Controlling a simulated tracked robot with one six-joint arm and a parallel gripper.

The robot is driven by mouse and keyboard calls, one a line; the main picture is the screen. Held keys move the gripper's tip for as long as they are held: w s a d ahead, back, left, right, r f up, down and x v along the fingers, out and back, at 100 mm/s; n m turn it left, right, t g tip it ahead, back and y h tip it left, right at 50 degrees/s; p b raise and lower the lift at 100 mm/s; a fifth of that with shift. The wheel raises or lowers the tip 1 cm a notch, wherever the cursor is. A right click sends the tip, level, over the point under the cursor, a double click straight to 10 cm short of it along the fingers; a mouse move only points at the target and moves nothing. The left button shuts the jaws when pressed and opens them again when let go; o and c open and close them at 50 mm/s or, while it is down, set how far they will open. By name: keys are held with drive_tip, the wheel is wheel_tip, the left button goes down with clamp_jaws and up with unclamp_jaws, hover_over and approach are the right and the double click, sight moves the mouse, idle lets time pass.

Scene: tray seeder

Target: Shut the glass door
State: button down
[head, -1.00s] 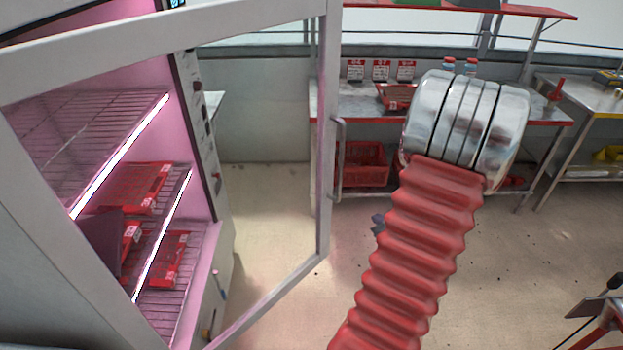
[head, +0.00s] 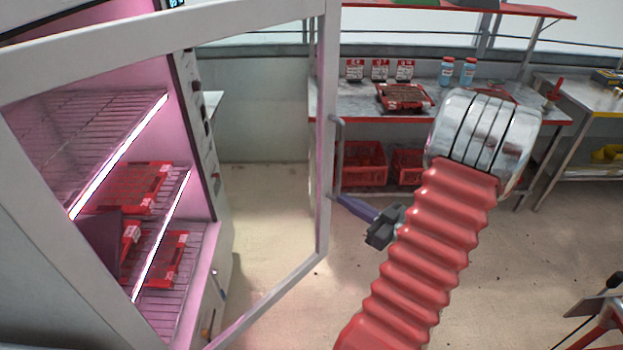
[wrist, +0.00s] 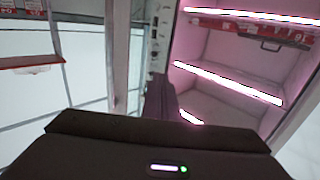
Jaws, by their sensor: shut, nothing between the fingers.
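The glass door (head: 326,130) of the pink-lit cabinet (head: 203,130) stands wide open in the head view, its pale frame swung out toward me. Its vertical bar handle (head: 340,150) is on the right-hand upright. My gripper (head: 342,199) is shut and empty, its purplish fingers pointing left at the lower end of the handle. Whether the fingertips touch the door cannot be told. In the wrist view, the shut fingers (wrist: 160,98) point toward the lit cabinet interior. My red-sleeved arm hides part of the gripper's rear.
Shelves inside the cabinet hold red trays (head: 135,187). A steel bench (head: 350,108) with a red tray, label cards and blue bottles (head: 447,72) stands behind the door. Red crates (head: 362,165) sit underneath. The floor between door and bench is clear.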

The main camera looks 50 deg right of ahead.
sight(301, 175)
drive_tip(key=shift+w, duration=0.1)
drive_tip(key=w, duration=1.4)
drive_tip(key=shift+d, duration=0.25)
